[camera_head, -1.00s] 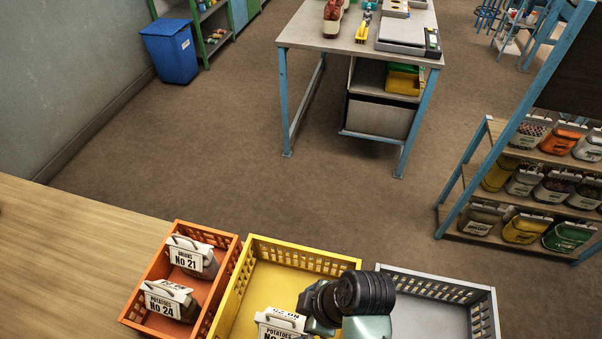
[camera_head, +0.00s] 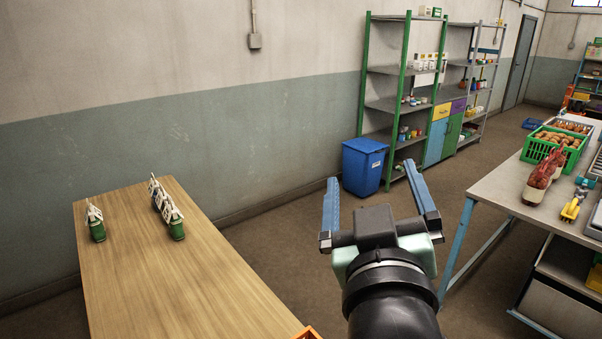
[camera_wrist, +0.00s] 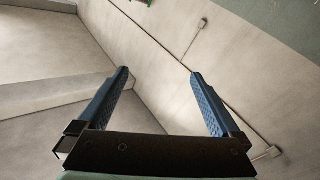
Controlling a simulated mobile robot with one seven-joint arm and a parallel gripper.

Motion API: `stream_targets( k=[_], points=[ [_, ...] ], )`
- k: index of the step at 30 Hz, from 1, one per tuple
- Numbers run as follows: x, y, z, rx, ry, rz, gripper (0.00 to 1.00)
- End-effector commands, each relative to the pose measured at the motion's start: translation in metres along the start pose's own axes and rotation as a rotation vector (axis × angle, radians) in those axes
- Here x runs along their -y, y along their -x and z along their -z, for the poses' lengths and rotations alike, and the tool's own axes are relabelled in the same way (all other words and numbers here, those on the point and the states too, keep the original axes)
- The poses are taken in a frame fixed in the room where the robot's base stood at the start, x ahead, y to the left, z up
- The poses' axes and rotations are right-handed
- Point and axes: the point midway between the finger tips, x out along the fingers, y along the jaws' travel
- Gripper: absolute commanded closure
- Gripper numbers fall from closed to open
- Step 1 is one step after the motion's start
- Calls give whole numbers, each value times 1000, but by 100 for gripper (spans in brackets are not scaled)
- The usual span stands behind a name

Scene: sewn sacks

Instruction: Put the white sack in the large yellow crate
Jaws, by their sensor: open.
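My gripper (camera_head: 372,178) is raised in the head view, its two blue fingers spread wide with nothing between them. The wrist view shows the same open, empty fingers (camera_wrist: 159,74) against bare wall and ceiling. On the wooden table at the left stand a green sack with a white top (camera_head: 96,226), another green sack (camera_head: 174,222), and a third sack (camera_head: 157,194) close behind it whose body colour I cannot tell. I cannot pick out a white sack. The large yellow crate is out of view.
The bare wooden table (camera_head: 190,285) has free room at its near end. An orange crate corner (camera_head: 308,333) shows at the bottom edge. A blue bin (camera_head: 364,165) and green shelves (camera_head: 400,105) stand by the wall. A grey workbench (camera_head: 500,190) is at the right.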

Motion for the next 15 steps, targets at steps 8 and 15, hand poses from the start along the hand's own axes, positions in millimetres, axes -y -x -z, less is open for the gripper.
stream_targets(
  k=[8,15],
  points=[
    [-2,73,196,-589,-297,-33,0],
    [-6,98,227,-708,-367,-21,0]
  ],
)
